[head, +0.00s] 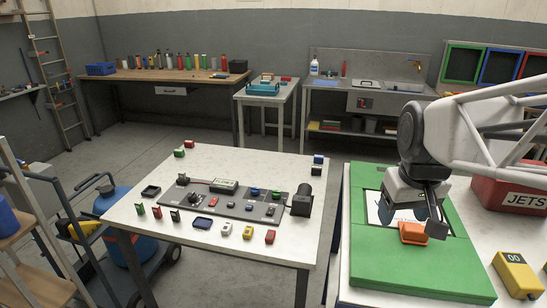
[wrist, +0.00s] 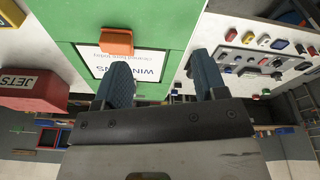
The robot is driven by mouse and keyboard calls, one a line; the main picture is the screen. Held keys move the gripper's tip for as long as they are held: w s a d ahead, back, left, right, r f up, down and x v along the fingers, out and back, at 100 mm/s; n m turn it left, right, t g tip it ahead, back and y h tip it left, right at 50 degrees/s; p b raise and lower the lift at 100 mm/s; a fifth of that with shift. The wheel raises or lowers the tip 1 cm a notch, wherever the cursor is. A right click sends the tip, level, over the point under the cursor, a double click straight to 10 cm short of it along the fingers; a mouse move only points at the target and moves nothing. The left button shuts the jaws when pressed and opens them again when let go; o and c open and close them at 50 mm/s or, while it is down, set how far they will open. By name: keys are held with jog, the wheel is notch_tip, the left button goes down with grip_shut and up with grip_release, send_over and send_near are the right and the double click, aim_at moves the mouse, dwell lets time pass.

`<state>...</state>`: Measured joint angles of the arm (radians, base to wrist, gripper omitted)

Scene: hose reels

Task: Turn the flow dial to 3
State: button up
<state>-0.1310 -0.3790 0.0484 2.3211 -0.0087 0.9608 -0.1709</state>
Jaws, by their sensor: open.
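A dark grey control panel (head: 222,207) lies on the white table in the head view, with small knobs, switches and buttons on it. It also shows at the upper right of the wrist view (wrist: 246,62). I cannot tell which control is the flow dial, nor read any setting. My gripper (head: 412,212) is well to the right of the panel, above a green board. Its two blue-grey fingers (wrist: 158,64) stand wide apart with nothing between them in the wrist view. The gripper touches no control on the panel.
The green board (head: 390,270) bears a white printed card (wrist: 145,62) and an orange block (head: 413,233) close to my gripper. A red JETS box (head: 508,196) and a yellow box (head: 517,274) are beside it. Small coloured blocks surround the panel. A gap separates the two tables.

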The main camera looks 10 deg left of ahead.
jog(key=w+a+n, duration=0.5)
jog(key=w+a, duration=0.8)
jog(key=w, duration=0.3)
jog(key=n+g, duration=0.2)
jog(key=n, duration=1)
send_over(192, 194)
notch_tip(192, 194, down, 25)
jog(key=shift+a+r, duration=0.1)
jog(key=shift+a, duration=0.05)
jog(key=shift+f, duration=3.9)
